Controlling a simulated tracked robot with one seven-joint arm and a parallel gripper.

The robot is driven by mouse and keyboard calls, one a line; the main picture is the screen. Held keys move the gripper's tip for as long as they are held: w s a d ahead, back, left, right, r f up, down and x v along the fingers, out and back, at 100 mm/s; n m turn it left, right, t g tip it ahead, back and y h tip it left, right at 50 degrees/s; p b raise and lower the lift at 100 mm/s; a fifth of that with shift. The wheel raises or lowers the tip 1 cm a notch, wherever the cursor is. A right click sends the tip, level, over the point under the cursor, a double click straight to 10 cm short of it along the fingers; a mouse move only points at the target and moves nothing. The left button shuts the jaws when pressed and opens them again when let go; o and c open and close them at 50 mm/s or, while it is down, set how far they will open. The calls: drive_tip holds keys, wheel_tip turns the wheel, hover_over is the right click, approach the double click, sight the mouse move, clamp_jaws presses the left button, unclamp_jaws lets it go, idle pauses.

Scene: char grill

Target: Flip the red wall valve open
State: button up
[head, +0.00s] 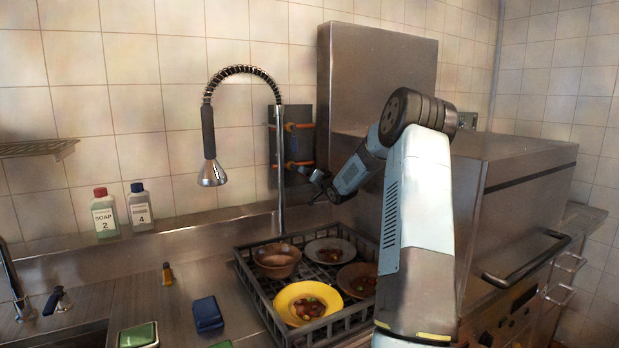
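A dark panel (281,165) is on the tiled wall behind the tap's riser. Two orange-red bars cross it, an upper one (297,127) and a lower one (299,163). I cannot tell which of them is the red valve's handle, or how it is turned. My gripper (309,187) is in front of the panel's lower right side, just below the lower bar. Its two dark fingers look spread apart with nothing between them. I cannot tell whether the upper finger touches the bar.
A black crate (250,284) with dishes is below my gripper. A steel grill unit (535,170) fills the right side. Soap bottles (105,215) stand at the left, and a blue sponge (207,314) lies on the counter.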

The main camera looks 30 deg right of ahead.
drive_tip(key=shift+w, duration=0.3)
drive_tip(key=shift+c, duration=0.2)
